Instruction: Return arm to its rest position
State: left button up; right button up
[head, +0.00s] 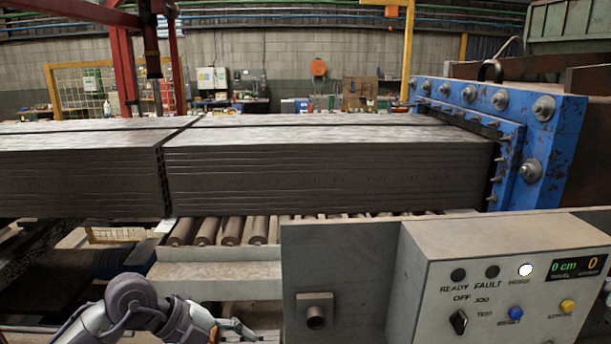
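My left arm comes in at the lower left, bent low in front of the machine. Its gripper (236,331) is at the bottom edge, partly cut off, below the grey ledge and left of the control box. I cannot tell whether its fingers are open or shut, and I see nothing held in it. My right arm and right gripper are not in view.
Dark hollow clay columns (330,175) come out of a blue die frame (540,150) above metal rollers (230,230). A grey control box (500,280) with a knob (459,322), buttons and lit "0 cm" display stands at right.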

pick_arm(q)
jog(key=s+d+r+n+t+h, duration=0.25)
jog(key=d+r+t+h, duration=0.25)
jog(key=d+r+h, duration=0.55)
jog(key=w+a+f+n+t+y, duration=0.2)
jog(key=w+a+n+t+y, duration=0.1)
jog(key=a+n+t+y, duration=1.35)
jog(key=s+a+f+n+g+y, duration=0.1)
jog(key=s+f+n+g+y, duration=0.15)
jog(key=f+g, duration=0.2)
jog(key=s+a+f+n+g+y, duration=0.1)
jog(key=a+f+n+g, duration=0.1)
jog(key=f+n+g, duration=0.3)
jog(key=s+d+f+g+h, duration=0.1)
jog(key=s+f+g+h, duration=0.1)
jog(key=s+f+g, duration=1.35)
jog(key=s+f+t, duration=0.1)
jog(key=s+f, duration=0.2)
jog(key=f, duration=0.7)
jog(key=s+f+t, duration=0.1)
jog(key=s+f, duration=0.2)
jog(key=f, duration=0.6)
jog(key=s+f+t, duration=0.1)
jog(key=s+f, duration=0.2)
jog(key=f, duration=0.7)
jog(key=s+a+f+m+g, duration=0.1)
jog(key=s+a+f, duration=0.1)
jog(key=s+f, duration=1.3)
jog(key=shift+s+a+y, duration=0.3)
jog(key=shift+s+y, duration=0.05)
